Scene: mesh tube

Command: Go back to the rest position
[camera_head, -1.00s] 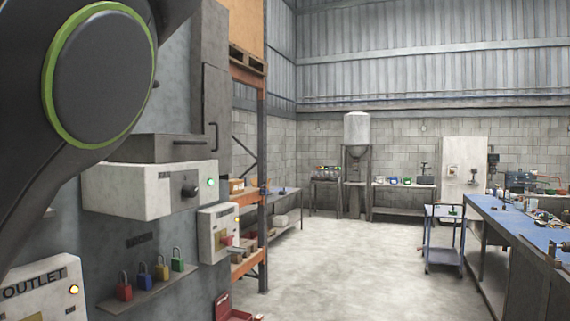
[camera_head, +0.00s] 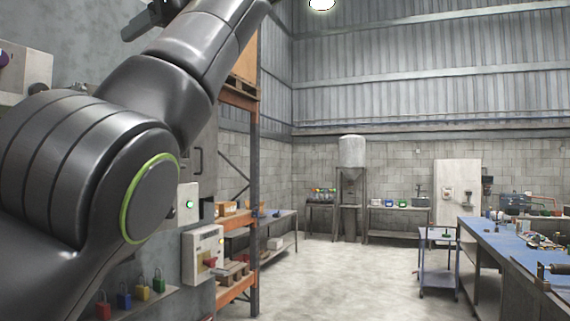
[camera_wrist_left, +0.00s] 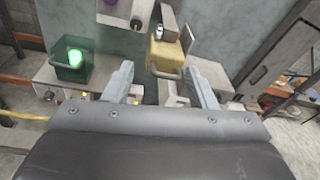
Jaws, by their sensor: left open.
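My left arm (camera_head: 150,100) comes in from the left in the head view and reaches up past the top edge. A dark part of my left gripper (camera_head: 148,20) shows at the upper left, partly behind the arm. In the left wrist view my left gripper (camera_wrist_left: 159,70) has its two grey fingers spread wide, with nothing held between them. A yellow block with a metal loop (camera_wrist_left: 166,56) and a green box with a lit green light (camera_wrist_left: 72,62) show beyond the fingers. My right gripper is in neither view.
A grey panel on the left carries a white control box (camera_head: 203,255) and a shelf of coloured padlocks (camera_head: 125,299). An orange rack (camera_head: 254,200) stands beside it. A blue-topped workbench (camera_head: 500,240) and a cart (camera_head: 437,260) stand right. The middle floor is clear.

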